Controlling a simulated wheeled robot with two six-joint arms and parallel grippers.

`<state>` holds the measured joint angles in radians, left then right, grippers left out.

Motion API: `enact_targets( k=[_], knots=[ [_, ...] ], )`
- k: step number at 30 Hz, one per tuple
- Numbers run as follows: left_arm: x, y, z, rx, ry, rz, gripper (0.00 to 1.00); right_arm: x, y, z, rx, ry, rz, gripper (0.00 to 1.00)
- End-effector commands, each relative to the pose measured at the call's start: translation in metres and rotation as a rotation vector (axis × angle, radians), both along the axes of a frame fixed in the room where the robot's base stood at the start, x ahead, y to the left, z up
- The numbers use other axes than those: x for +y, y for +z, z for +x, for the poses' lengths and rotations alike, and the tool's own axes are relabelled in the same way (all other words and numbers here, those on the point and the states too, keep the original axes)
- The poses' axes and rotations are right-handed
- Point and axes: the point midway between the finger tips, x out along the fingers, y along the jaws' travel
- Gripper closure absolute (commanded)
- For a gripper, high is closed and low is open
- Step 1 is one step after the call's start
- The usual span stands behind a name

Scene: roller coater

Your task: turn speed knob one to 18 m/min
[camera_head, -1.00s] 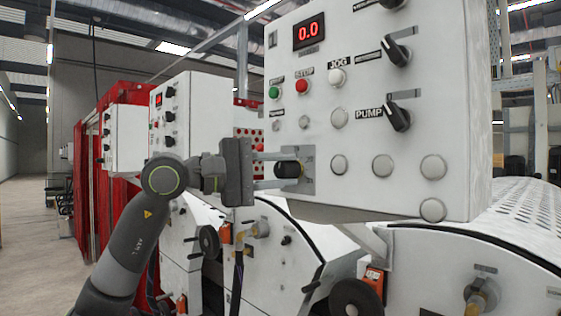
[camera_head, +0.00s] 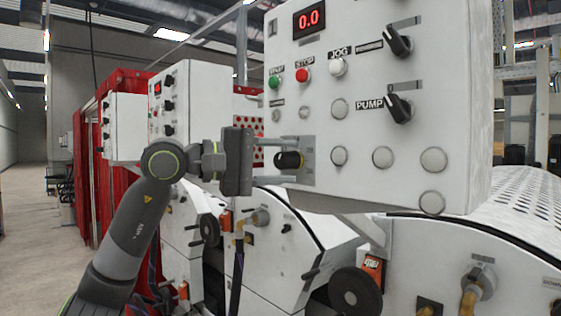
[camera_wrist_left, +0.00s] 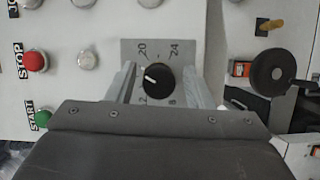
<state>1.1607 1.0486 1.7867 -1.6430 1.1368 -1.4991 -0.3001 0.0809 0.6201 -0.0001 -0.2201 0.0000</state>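The speed knob (camera_head: 288,160) is a round black knob on a grey scale plate at the lower left of the near white control panel. In the left wrist view the knob (camera_wrist_left: 158,80) shows a white pointer line toward the left and slightly up, between the 20 mark and a partly hidden number below it. Marks 24 and 8 show on the right. My left gripper (camera_head: 291,161) is open, its two fingers on either side of the knob, with a visible gap on each side in the wrist view. My right gripper is in neither view.
The panel carries a red 0.0 display (camera_head: 309,18), a green start button (camera_head: 274,83), a red stop button (camera_head: 302,75) and black switches (camera_head: 398,107) to the right. A handwheel (camera_head: 355,293) and rollers lie below. The aisle floor at left is clear.

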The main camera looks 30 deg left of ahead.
Motion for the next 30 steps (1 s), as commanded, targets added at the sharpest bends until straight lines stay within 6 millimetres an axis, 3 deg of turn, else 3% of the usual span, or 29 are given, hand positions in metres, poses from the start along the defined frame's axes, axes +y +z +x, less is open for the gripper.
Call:
enact_targets(
  k=[17,30],
  knots=[
    [0.006,-0.001,-0.006,-0.002,0.003,-0.001,0.49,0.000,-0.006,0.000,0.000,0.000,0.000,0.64],
    [0.051,-0.002,-0.056,-0.002,0.006,0.000,0.49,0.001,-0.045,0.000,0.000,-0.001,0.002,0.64]
  ],
)
